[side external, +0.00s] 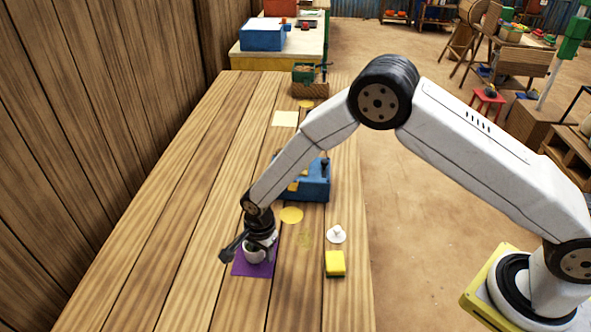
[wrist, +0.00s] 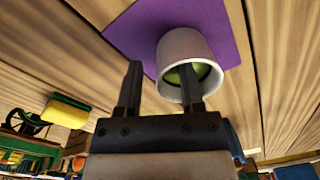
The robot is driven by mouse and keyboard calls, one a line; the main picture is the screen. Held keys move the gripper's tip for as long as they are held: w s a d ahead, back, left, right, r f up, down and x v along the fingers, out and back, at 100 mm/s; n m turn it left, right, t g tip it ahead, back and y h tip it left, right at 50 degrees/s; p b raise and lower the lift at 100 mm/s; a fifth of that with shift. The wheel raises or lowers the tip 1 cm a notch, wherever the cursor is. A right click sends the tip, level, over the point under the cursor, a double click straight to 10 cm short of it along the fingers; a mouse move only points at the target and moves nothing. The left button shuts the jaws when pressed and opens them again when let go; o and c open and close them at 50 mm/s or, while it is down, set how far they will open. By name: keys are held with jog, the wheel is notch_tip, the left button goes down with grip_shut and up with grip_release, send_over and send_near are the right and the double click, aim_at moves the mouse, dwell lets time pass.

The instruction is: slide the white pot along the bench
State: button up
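The white pot (side external: 259,252) stands on a purple mat (side external: 240,268) near the front of the wooden bench. It also shows in the wrist view (wrist: 176,48), with its round mouth towards the camera and something green inside. My gripper (side external: 247,243) is down at the pot and covers part of it in the side view. In the wrist view my gripper (wrist: 160,76) has its two fingers spread apart. One finger is left of the pot and the other overlaps its mouth. I cannot tell whether either finger touches the pot.
A yellow block (side external: 335,262) and a small white knobbed piece (side external: 336,235) lie to the right. A yellow disc (side external: 291,215) and a blue box (side external: 316,190) are farther along the bench. A wooden wall (side external: 110,120) borders the left side. The bench's left part is clear.

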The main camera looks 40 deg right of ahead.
jog(key=shift+r, duration=0.1)
notch_tip(320, 180, up, 8)
jog(key=shift+s+f, duration=0.15)
jog(key=shift+f, duration=0.05)
dwell(0.7)
jog(key=shift+d, duration=0.1)
jog(key=s+d+r+n+t, duration=0.1)
jog(key=s+d+r+n, duration=0.4)
jog(key=s+d+n, duration=0.2)
jog(key=s+d+r+n+t, duration=0.1)
jog(key=s+d+r+n, duration=0.5)
jog(key=s+d, duration=0.4)
jog(key=d+n, duration=0.1)
jog(key=d, duration=0.1)
jog(key=shift+s+d+r+n, duration=0.25)
jog(key=shift+s+d+n, duration=0.05)
jog(key=shift+s+d, duration=0.1)
